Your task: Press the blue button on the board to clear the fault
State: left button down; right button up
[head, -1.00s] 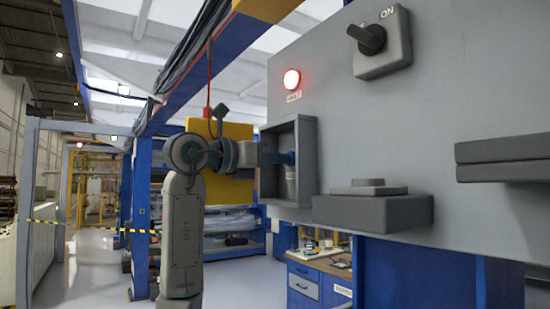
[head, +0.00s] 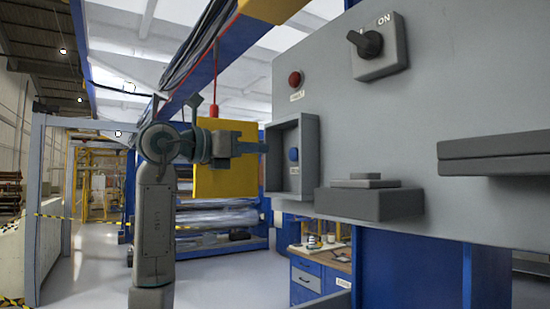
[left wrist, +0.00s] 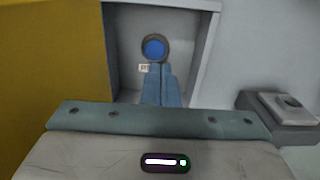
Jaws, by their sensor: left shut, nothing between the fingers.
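The blue button (head: 293,154) sits inside a grey open-fronted recess box (head: 308,160) on the grey board (head: 440,85). It also shows in the left wrist view (left wrist: 154,48), round with a dark rim, a small label beside its lower left. My left gripper (head: 265,148) is shut and empty, its tips at the left opening of the box, apart from the button. In the left wrist view its blue-grey fingers (left wrist: 161,85) point up just below the button. The red fault lamp (head: 295,78) above the box is dark. My right gripper is not in view.
A rotary switch (head: 372,45) marked ON is at the board's top. A grey block with a raised pad (head: 370,200) juts out below right of the box, and a grey ledge (head: 490,155) farther right. A yellow panel (head: 225,175) stands behind my left arm.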

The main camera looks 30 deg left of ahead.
pick_arm(q)
jog(key=a+b+v, duration=0.1)
jog(key=b+v, duration=0.1)
jog(key=v, duration=0.4)
jog(key=shift+w+f, duration=0.2)
jog(key=shift+f, duration=0.05)
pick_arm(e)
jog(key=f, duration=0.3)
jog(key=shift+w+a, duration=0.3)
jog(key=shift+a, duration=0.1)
pick_arm(q)
jog(key=shift+s+d, duration=0.1)
jog(key=shift+s, duration=0.05)
